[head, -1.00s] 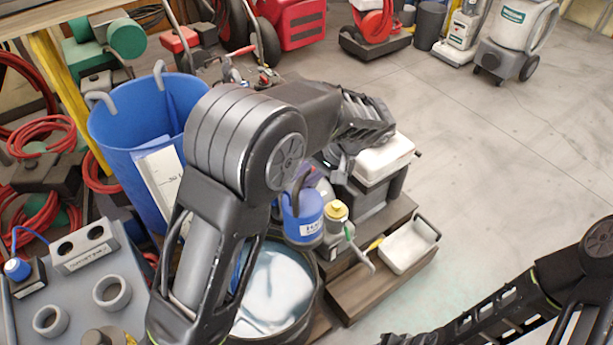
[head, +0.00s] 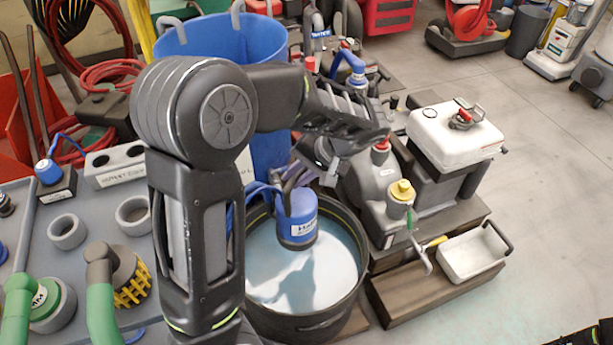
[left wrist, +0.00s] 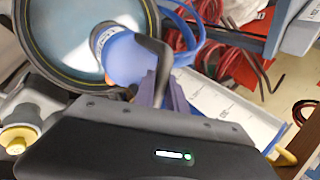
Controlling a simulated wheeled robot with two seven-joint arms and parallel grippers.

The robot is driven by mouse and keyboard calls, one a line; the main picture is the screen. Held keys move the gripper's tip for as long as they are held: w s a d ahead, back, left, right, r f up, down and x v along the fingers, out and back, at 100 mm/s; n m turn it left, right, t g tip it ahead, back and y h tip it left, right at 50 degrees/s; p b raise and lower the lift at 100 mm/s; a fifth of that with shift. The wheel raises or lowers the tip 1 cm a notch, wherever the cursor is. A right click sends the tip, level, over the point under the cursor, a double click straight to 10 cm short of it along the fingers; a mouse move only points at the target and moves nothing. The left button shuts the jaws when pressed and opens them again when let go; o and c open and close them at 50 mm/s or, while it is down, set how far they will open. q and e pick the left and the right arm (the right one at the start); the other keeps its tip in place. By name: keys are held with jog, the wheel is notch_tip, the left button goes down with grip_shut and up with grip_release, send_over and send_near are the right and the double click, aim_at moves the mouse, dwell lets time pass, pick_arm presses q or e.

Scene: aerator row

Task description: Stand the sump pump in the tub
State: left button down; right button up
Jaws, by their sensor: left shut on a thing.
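The sump pump (head: 297,222) is a blue cylinder with a white label and a blue hose or cord at its side. My left gripper (head: 312,165) is shut on its top and holds it upright over the round black tub (head: 355,285). The tub holds pale, shiny water. The pump covers the back middle of the opening; whether its base touches the water I cannot tell. In the left wrist view the pump (left wrist: 128,58) shows beside the gripper fingers (left wrist: 165,85), with the tub rim (left wrist: 40,62) around it.
A tall blue bin (head: 268,150) stands behind the tub. A grey tank with a yellow cap (head: 402,190) and a white tray (head: 470,255) are to the right. A grey bench (head: 95,215) with rings and green-handled tools is at left. Open floor lies at right.

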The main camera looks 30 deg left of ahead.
dwell(0.4)
